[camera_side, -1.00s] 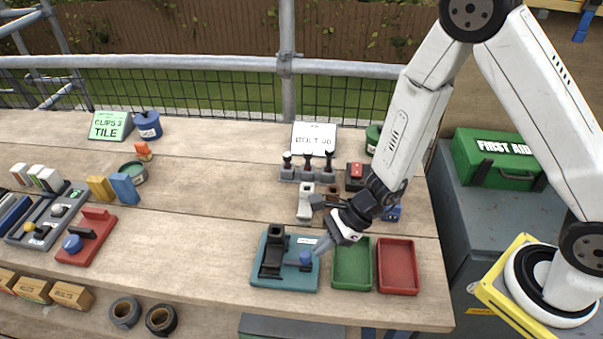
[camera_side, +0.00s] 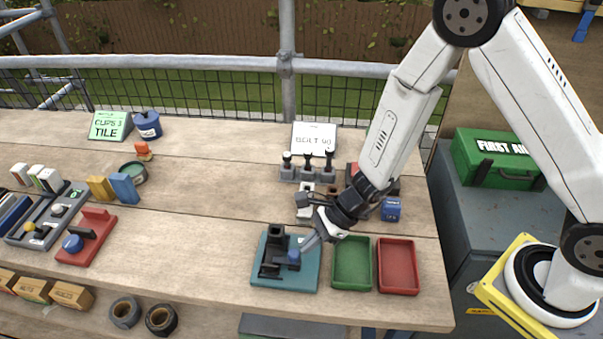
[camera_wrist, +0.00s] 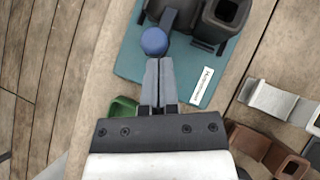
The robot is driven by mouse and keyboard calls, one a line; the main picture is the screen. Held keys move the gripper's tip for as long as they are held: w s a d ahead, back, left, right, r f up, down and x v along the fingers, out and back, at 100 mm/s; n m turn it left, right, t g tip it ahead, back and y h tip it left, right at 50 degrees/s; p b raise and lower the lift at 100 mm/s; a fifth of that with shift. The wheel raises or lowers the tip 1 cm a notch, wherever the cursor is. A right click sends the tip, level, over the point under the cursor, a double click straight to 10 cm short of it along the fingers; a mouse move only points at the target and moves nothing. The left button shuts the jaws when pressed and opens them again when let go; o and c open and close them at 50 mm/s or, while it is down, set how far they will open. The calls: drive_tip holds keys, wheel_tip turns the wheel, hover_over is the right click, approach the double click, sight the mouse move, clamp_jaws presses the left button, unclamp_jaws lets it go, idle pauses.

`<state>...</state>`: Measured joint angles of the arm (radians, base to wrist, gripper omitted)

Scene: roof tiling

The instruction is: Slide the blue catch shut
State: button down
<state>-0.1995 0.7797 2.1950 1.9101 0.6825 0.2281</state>
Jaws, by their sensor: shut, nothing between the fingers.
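The blue catch knob (camera_side: 294,257) sits on a black latch fixed to a teal base plate (camera_side: 306,281). It also shows in the wrist view (camera_wrist: 154,41), beside the black latch body (camera_wrist: 228,12). My gripper (camera_side: 304,246) is shut and empty, its fingers pointing down at the knob from the right. In the wrist view the closed fingertips (camera_wrist: 160,62) are right at the knob and seem to touch it. The knob stands close to the black latch body in the side view.
A green tray (camera_side: 352,264) and a red tray (camera_side: 398,266) lie just right of the teal plate. Levers (camera_side: 308,168) stand behind. A red block with another blue knob (camera_side: 72,243) is far left. The bench middle is clear.

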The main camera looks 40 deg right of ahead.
drive_tip(key=d, duration=0.1)
drive_tip(key=s+d, duration=0.1)
drive_tip(key=d, duration=0.1)
drive_tip(key=shift+s+d+r, duration=0.1)
drive_tip(key=shift+d, duration=0.2)
drive_tip(key=v, duration=1)
drive_tip(key=shift+s, duration=0.15)
drive_tip(key=s+d+r+n+h, duration=0.2)
drive_tip(key=d+n+h, duration=0.2)
drive_tip(key=n, duration=0.6)
drive_tip(key=s+d+r+n+h, duration=0.2)
drive_tip(key=d+r+n+h, duration=0.1)
drive_tip(key=n, duration=0.8)
drive_tip(key=shift+d+r+n+h, duration=0.35)
drive_tip(key=shift+d+h, duration=0.1)
drive_tip(key=shift+h, duration=0.15)
